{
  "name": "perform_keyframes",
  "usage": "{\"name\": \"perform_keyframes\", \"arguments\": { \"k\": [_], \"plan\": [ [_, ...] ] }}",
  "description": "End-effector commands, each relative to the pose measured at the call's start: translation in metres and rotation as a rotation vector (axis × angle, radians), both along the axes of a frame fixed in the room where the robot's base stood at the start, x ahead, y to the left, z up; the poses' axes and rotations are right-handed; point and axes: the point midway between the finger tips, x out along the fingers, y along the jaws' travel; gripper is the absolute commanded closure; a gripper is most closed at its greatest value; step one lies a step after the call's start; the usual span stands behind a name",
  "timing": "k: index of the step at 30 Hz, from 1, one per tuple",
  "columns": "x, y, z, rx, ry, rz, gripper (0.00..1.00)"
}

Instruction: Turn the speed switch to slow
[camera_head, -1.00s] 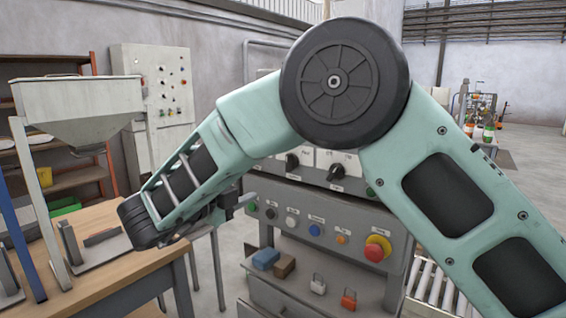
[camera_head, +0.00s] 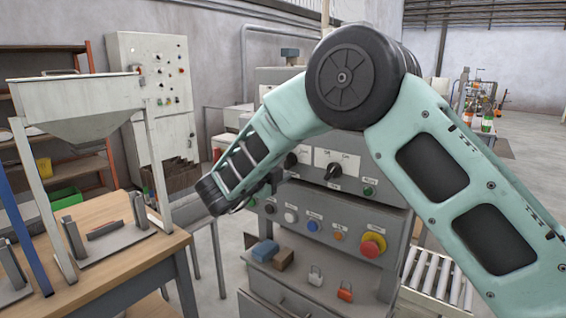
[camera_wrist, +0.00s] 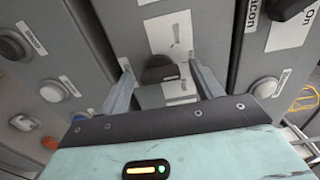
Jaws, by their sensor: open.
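The switch panel (camera_head: 361,192) carries two black rotary knobs on white label plates. The left knob (camera_head: 290,160) is close to my gripper (camera_head: 276,182); the right knob (camera_head: 333,171) is farther right. I cannot read which plate is for speed. In the wrist view a dark knob (camera_wrist: 160,72) lies between the spread fingers of my gripper (camera_wrist: 160,66), with a gap on each side and no contact that I can see. Its pointer direction is unclear. My gripper is open and empty.
A wooden table (camera_head: 120,263) stands left, a roller conveyor (camera_head: 437,278) right.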

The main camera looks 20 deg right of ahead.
Motion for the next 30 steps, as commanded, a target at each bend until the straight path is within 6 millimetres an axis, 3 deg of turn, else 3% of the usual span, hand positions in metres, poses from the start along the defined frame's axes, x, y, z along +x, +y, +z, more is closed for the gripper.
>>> {"name": "perform_keyframes", "arguments": {
  "k": [3, 8, 20, 30],
  "plan": [
    [-0.0001, 0.0001, -0.0001, 0.000, 0.000, 0.000, 0.35],
    [-0.0002, 0.0002, -0.0001, 0.000, 0.000, 0.000, 0.79],
    [-0.0002, 0.0006, -0.0005, -0.031, 0.042, 0.000, 0.79],
    [0.0000, 0.0011, -0.0001, -0.172, 0.236, 0.000, 0.79]
  ]
}}
